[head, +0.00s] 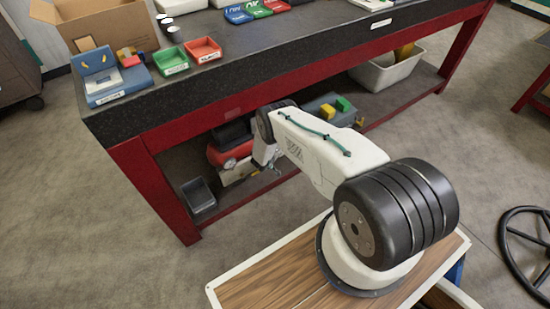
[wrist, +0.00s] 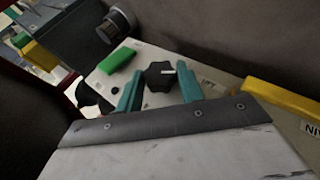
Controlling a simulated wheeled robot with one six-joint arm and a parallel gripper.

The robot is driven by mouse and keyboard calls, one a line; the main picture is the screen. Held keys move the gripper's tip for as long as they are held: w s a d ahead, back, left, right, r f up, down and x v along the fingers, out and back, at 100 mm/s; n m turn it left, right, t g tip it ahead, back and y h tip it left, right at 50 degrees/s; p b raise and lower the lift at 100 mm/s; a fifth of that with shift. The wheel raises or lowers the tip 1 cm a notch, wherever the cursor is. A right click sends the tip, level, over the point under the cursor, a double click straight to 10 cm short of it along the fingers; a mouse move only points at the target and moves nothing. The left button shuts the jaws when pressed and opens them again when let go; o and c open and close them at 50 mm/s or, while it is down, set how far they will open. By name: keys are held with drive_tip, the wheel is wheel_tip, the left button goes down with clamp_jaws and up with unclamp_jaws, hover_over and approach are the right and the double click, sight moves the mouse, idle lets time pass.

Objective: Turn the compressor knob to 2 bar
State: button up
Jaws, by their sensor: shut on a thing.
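The compressor knob (wrist: 158,78) is black and lobed, with a white pointer mark on top that points right in the wrist view. It sits on a pale panel (wrist: 220,72). My gripper (wrist: 160,90) has its two teal fingers on either side of the knob and is shut on it. A small label right of the knob is too blurred to read. In the head view the red compressor (head: 230,152) stands on the bench's lower shelf, partly hidden by my arm. The knob and my fingertips cannot be made out there.
In the wrist view a green block (wrist: 116,60) lies left of the knob and a yellow bar (wrist: 284,100) lies right. A dark cylinder (wrist: 116,26) stands behind. The bench top (head: 230,62) overhangs the shelf. A black bin (head: 198,195) stands left of the compressor.

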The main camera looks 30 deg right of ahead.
drive_tip(key=shift+a, duration=0.1)
drive_tip(key=o, duration=1)
drive_tip(key=shift+r, duration=0.1)
drive_tip(key=v, duration=0.7)
drive_tip(key=shift+s+a+r, duration=0.2)
